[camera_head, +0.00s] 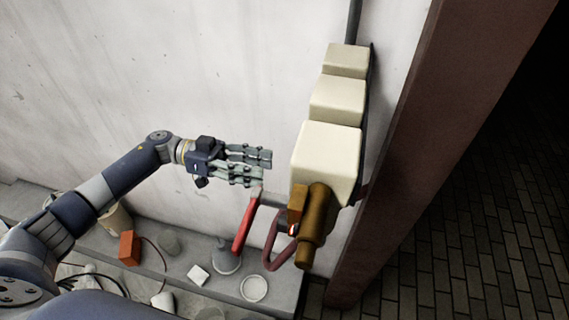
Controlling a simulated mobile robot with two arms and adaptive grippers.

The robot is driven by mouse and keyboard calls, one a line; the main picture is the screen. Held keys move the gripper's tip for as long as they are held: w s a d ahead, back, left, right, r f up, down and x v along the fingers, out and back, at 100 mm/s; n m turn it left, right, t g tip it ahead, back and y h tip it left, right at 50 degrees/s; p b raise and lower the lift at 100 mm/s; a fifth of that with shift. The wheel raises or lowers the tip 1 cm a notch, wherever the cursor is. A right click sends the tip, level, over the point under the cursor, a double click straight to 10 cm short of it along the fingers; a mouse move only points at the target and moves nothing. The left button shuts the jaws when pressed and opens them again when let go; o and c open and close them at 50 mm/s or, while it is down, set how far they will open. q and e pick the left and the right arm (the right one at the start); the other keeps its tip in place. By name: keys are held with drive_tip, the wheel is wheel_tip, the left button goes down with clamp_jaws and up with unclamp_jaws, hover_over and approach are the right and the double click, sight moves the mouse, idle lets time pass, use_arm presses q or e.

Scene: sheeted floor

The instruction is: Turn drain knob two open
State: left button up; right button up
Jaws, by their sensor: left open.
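My left gripper (267,168) reaches in from the left with its fingers pointing right. It is open and I see nothing between its fingers. Just below it is a red lever handle (244,226) that slants down to the left from a dark pipe stub. To the right, a brown-gold valve body (316,228) hangs under a cream box (326,152), with a dull red loop (273,252) beside it. I cannot tell which of these parts is drain knob two. My right gripper is not in view.
Two more cream boxes (338,98) (346,59) line up above on the wall. A reddish-brown post (437,125) stands to the right. A grey ledge (190,246) below holds an orange block (129,248), a white round lid (254,289) and other small items.

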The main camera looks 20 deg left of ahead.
use_arm(q)
drive_tip(key=d+p, duration=0.2)
drive_tip(key=d, duration=0.4)
drive_tip(key=shift+d+p, duration=0.3)
drive_tip(key=shift+d, duration=0.05)
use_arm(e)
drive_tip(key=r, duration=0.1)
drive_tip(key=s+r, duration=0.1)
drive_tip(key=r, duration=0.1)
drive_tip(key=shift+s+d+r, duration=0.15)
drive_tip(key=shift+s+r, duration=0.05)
use_arm(q)
drive_tip(key=c, duration=1.1)
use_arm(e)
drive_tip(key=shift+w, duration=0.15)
